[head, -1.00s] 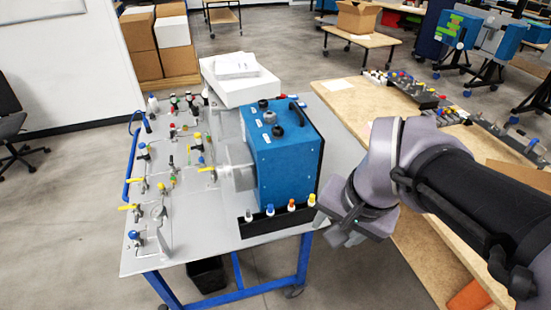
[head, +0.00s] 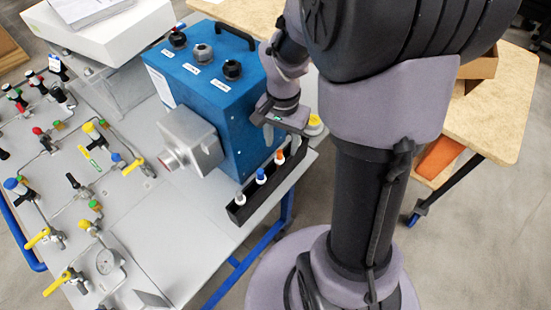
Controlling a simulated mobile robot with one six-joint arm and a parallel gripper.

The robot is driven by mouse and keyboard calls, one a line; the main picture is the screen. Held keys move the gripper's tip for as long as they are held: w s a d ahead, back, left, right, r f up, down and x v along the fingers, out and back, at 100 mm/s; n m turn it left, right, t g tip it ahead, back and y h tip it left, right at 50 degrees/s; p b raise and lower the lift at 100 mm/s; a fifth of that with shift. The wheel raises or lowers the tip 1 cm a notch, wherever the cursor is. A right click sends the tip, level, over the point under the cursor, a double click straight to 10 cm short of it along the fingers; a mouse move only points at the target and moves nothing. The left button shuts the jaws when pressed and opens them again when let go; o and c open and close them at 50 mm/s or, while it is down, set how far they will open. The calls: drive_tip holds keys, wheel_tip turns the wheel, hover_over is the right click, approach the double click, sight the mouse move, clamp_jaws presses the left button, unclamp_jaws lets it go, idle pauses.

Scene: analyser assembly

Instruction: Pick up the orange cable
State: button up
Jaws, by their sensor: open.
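The orange cable shows as an orange-topped white plug end (head: 280,157) standing in a black rack (head: 240,214) at the right edge of the grey table. It is the farthest of the plugs that I can see in the rack. My gripper (head: 281,134) is open and points down just above and behind the orange plug, beside the blue box. It appears empty, and whether a finger touches the plug cannot be told. The far end of the rack is hidden by my gripper and arm.
A blue-topped plug (head: 261,176) and a white-grey plug (head: 240,198) stand nearer in the same rack. The blue box (head: 205,85) rises close on the left. A yellow-and-white round part (head: 315,123) lies right of my gripper. Valves and pipes fill the table's left.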

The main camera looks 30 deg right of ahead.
sight(280, 151)
drive_tip(key=f+b, duration=0.1)
drive_tip(key=f, duration=0.1)
drive_tip(key=f+b, duration=0.1)
drive_tip(key=f, duration=0.1)
drive_tip(key=f+b, duration=0.1)
drive_tip(key=f, duration=0.1)
drive_tip(key=shift+w+f, duration=0.15)
drive_tip(key=shift+w, duration=0.1)
drive_tip(key=shift+r, duration=0.2)
clamp_jaws()
